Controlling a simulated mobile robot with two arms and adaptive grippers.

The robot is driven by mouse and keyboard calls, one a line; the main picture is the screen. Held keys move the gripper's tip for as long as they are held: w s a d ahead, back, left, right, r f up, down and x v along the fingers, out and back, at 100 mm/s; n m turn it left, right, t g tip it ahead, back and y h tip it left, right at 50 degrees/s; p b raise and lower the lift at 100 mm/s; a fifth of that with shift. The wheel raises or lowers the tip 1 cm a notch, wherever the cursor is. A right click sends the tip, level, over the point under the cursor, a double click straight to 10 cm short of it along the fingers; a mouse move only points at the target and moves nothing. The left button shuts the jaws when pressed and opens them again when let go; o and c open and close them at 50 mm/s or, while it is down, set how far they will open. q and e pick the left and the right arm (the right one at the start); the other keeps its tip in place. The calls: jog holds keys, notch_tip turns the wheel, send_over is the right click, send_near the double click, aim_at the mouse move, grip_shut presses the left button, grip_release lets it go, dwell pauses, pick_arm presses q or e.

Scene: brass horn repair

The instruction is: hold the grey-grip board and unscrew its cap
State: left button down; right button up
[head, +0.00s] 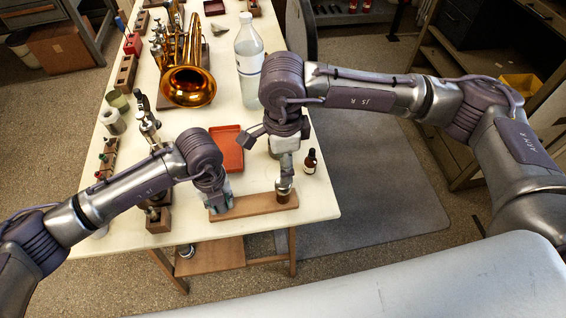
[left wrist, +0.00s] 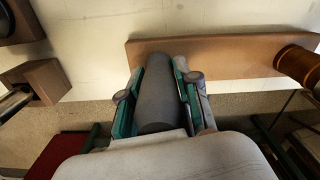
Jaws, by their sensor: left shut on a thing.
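The brown board (head: 252,204) lies near the front edge of the table; it also shows in the left wrist view (left wrist: 230,56). My left gripper (head: 218,203) is at its left end. In the left wrist view, its fingers (left wrist: 157,88) are shut around the thick grey grip (left wrist: 158,104). An amber-brown jar (head: 287,197) stands upright on the board's right end, and shows at the right edge of the left wrist view (left wrist: 302,66). A metallic cap (head: 284,184) tops it. My right gripper (head: 286,166) points down right above the cap; its finger opening and contact are unclear.
A dark dropper bottle (head: 310,162) stands just right of my right gripper. A red tray (head: 226,148) lies behind the board. A brass horn (head: 188,86) and a clear bottle (head: 248,62) stand farther back. Small wooden blocks and jars line the table's left side.

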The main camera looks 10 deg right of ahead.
pick_arm(q)
jog(key=c, duration=0.7)
grip_release()
jog(key=shift+c, duration=0.2)
jog(key=shift+r, duration=0.15)
